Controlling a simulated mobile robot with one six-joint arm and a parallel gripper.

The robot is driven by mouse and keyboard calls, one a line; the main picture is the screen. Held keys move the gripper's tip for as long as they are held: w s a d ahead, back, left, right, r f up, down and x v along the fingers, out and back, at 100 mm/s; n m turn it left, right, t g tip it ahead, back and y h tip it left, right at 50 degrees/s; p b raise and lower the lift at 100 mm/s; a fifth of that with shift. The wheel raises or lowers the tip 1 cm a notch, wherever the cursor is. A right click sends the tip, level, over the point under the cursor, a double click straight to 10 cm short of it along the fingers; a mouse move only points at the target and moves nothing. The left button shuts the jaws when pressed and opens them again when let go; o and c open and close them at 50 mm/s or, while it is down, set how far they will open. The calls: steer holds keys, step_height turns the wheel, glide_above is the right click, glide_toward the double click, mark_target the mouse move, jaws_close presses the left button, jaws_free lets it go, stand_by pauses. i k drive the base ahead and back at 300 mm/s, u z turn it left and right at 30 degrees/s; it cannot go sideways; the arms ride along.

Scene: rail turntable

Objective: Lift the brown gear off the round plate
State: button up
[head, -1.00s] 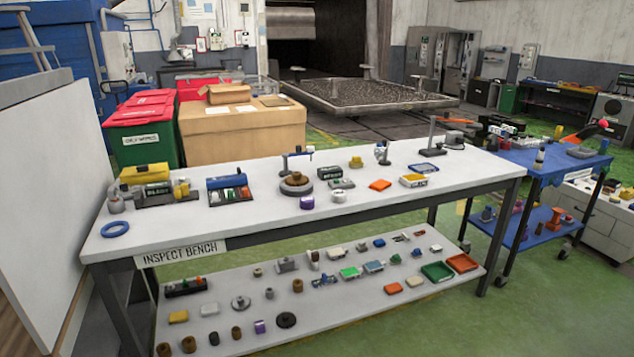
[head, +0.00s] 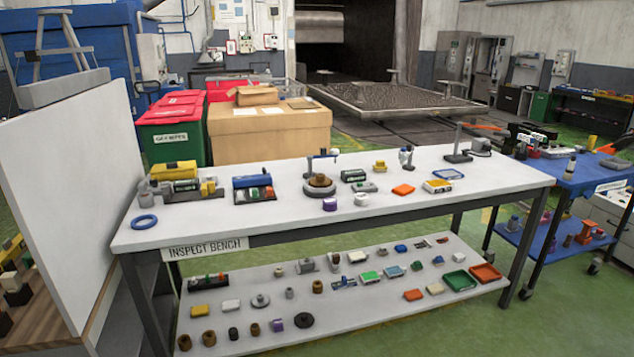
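A small brown gear (head: 320,181) sits on top of a dark round plate (head: 320,191) on the white inspect bench, left of the bench's middle. A small stand with a blue part (head: 322,156) rises just behind it. More brown ring-like pieces, such as one on the lower shelf (head: 185,342), also show. My gripper is not in view.
A white panel (head: 70,190) stands at the left. A blue cart (head: 560,170) is at the right. Green floor lies in front.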

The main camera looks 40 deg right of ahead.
mark_target(320, 181)
steer(key=i, duration=0.9)
